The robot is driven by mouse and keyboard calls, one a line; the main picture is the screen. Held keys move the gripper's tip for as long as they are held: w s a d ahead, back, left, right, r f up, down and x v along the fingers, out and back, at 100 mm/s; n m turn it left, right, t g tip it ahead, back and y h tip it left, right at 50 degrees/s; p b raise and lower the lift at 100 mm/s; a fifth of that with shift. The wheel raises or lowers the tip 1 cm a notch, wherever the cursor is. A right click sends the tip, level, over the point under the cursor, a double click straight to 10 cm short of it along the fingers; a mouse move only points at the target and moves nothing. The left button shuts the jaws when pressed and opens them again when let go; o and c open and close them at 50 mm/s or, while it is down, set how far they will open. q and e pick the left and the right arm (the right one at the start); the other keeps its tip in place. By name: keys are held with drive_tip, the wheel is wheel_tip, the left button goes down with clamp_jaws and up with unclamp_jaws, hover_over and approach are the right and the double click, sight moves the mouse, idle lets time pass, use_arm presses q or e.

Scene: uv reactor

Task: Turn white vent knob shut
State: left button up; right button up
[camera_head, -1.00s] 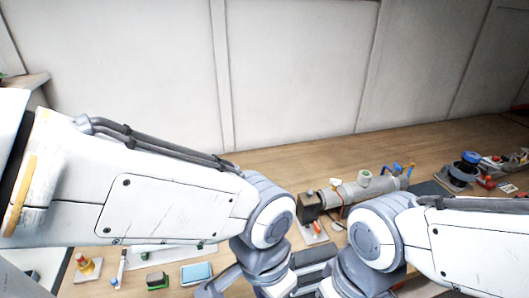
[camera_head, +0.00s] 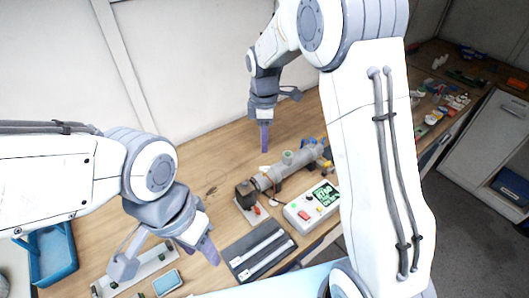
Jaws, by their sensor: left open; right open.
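A grey cylindrical reactor (camera_head: 300,164) lies on the wooden bench, right of centre. A small white knob (camera_head: 265,170), which looks like the vent knob, sits near its left end; its turn angle is too small to tell. A green-topped port (camera_head: 288,157) stands mid-tube and blue valve handles (camera_head: 309,141) are at the far end. My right gripper (camera_head: 277,116) is open and empty, above and behind the white knob, apart from it. My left gripper (camera_head: 166,258) is open and empty over the front left of the bench.
A white control box (camera_head: 303,214) with a green screen stands in front of the reactor. A dark tray (camera_head: 236,250) with white rods lies left of it. A dark block (camera_head: 246,193) is at the reactor's left end. A blue bin (camera_head: 50,254) is far left. Bench behind the reactor is clear.

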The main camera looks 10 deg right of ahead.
sight(265, 167)
wheel_tip(265, 167, down, 8)
drive_tip(key=p, duration=0.2)
drive_tip(key=shift+s+f+p, duration=0.1)
drive_tip(key=shift+f+p, duration=0.15)
drive_tip(key=shift+p, duration=0.05)
drive_tip(key=shift+f, duration=0.8)
clamp_jaws()
